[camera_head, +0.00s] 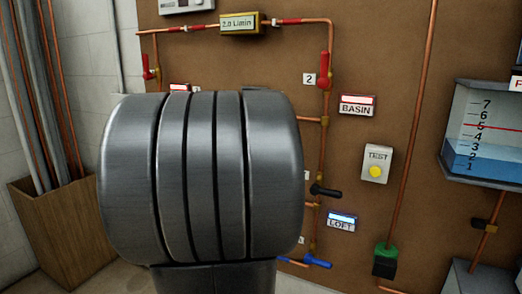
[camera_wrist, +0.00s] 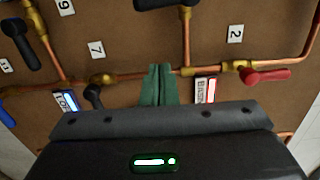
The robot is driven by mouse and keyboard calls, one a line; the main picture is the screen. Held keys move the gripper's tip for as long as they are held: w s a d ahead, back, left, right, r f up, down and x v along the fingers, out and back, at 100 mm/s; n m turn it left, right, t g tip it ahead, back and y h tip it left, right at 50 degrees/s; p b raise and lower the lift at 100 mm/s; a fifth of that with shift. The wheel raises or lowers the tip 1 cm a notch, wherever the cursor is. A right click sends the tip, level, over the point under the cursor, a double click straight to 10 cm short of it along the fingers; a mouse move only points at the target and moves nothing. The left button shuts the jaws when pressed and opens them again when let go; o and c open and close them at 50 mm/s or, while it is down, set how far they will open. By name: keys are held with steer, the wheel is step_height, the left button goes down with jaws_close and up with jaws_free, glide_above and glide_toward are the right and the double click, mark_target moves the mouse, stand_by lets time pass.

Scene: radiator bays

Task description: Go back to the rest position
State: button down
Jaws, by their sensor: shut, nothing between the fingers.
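In the wrist view, my gripper (camera_wrist: 160,72) shows as two green fingers pressed together with nothing between them. In the head view, a large grey ribbed part of my own arm fills the middle left and hides my gripper and much of the board.
The board carries a red-handled valve (camera_head: 325,68), a black lever (camera_head: 325,191), a blue handle (camera_head: 318,262), a TEST button box (camera_head: 376,164) and a LOFT sign (camera_head: 342,221). A water tank (camera_head: 482,130) is at right. A wooden bin (camera_head: 62,235) with pipes stands left.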

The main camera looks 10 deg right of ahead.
steer(key=shift+w, duration=0.1)
steer(key=w+d+p, duration=0.1)
steer(key=w+d, duration=0.1)
steer(key=w, duration=0.9)
steer(key=shift+w+d, duration=0.15)
steer(key=shift+f, duration=0.1)
